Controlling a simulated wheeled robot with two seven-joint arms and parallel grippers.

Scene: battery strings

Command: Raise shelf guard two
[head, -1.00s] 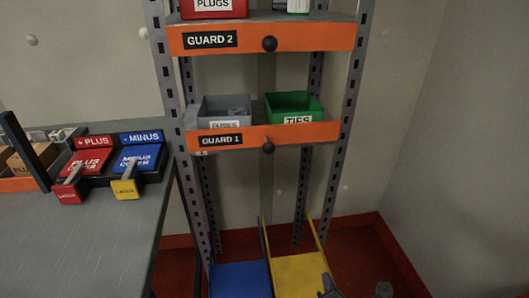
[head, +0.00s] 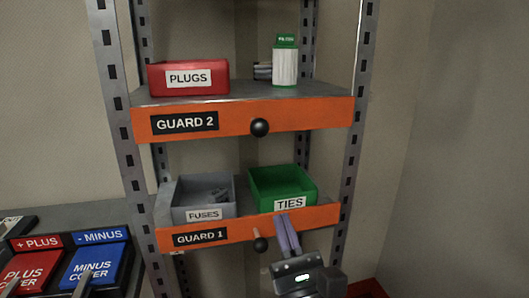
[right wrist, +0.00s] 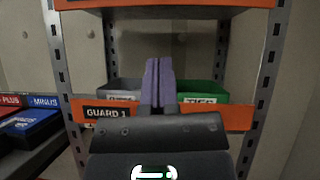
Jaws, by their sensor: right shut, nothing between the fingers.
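The orange shelf guard two (head: 215,122), labelled GUARD 2, runs along the front edge of the upper shelf with a black round knob (head: 260,127) at its middle. Its face sits low, and the items on the shelf show above it. My right gripper (head: 288,235) is in front of guard one (head: 320,216), just right of that guard's knob (head: 260,245). It is shut and empty, below guard two and apart from its knob. In the right wrist view the closed purple-grey fingers (right wrist: 158,82) point at the lower shelf. My left gripper is not in view.
A red PLUGS bin (head: 188,78) and a white container with a green lid (head: 285,62) stand on the upper shelf. A grey FUSES bin (head: 204,198) and green TIES bin (head: 282,188) stand below. Perforated metal posts (head: 355,150) flank the shelves. Battery covers (head: 90,265) lie at left.

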